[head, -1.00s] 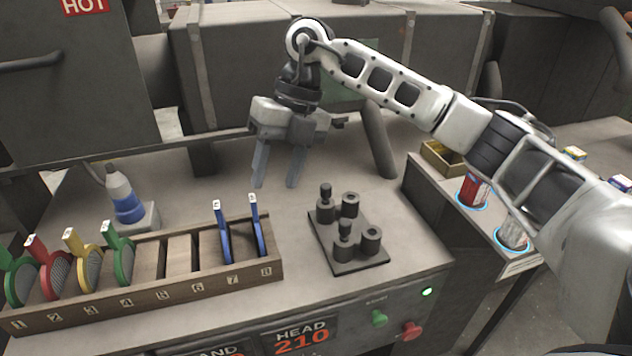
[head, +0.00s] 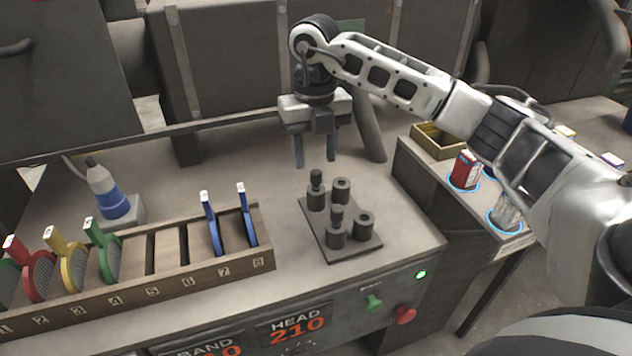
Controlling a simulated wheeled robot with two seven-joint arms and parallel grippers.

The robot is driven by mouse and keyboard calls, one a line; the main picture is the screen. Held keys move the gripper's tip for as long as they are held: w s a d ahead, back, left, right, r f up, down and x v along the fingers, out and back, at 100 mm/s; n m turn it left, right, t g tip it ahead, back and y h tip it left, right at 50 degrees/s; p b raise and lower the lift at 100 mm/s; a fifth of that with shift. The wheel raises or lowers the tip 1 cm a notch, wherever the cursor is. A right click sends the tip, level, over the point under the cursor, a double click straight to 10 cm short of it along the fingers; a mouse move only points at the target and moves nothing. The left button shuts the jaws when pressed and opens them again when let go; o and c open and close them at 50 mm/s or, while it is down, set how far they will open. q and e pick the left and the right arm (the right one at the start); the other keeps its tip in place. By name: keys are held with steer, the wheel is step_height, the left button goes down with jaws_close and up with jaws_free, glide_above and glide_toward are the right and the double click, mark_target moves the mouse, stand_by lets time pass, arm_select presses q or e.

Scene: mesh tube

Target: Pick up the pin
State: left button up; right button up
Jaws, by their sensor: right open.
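A dark base plate (head: 350,248) lies on the bench with several dark cylindrical holders on it. A dark pin with a rounded knob (head: 316,178) stands upright at the back left of the plate. A second, similar pin (head: 336,214) stands upright at the front left. Two holders on the right, the back one (head: 341,188) and the front one (head: 363,224), have no knob on top. My right gripper (head: 315,162) is open and empty, pointing down. It shows just above the back-left pin in the picture, apart from it. My left gripper is not in view.
A wooden rack (head: 190,284) with numbered slots holds coloured round-meshed paddles at the left. A blue-and-white bottle (head: 108,192) stands behind it. Green and red buttons are on the bench front.

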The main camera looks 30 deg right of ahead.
mark_target(316, 171)
steer(key=f, duration=0.5)
steer(key=shift+s+p, duration=0.2)
steer(key=shift+p, duration=0.2)
jaws_close()
